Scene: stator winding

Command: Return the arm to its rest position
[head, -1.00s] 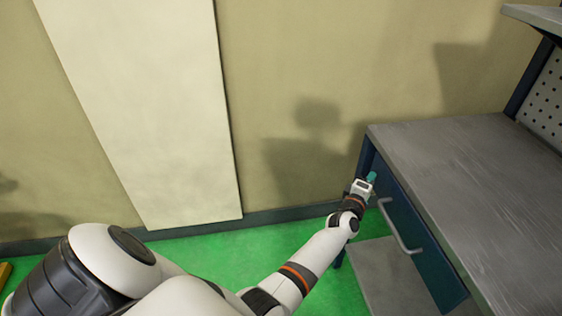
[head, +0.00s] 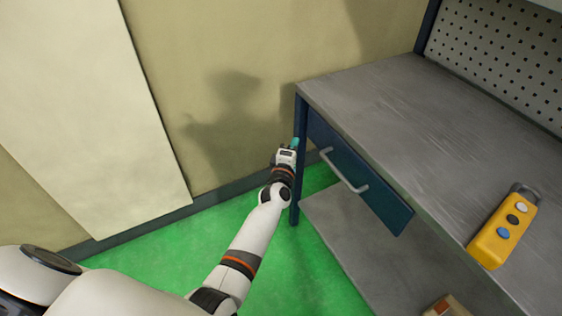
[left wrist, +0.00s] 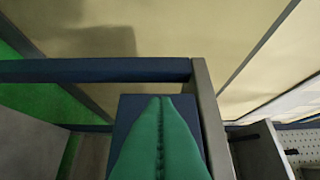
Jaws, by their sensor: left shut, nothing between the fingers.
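My left arm reaches from the lower left of the head view toward the workbench's near left corner. My left gripper (head: 295,144) is beside the blue bench leg and the left end of the blue drawer (head: 365,182). In the left wrist view its green fingers (left wrist: 160,140) are shut together with nothing between them. They point toward a dark blue panel just under the bench top. I cannot tell whether the fingertips touch the bench. My right gripper is not in view.
The grey workbench top (head: 400,95) is mostly clear. A yellow control box with buttons (head: 503,232) lies near its front edge. A lower shelf (head: 370,245) holds a small brown object (head: 448,306). A pegboard (head: 500,60) stands behind. Green floor (head: 150,265) lies left of the bench.

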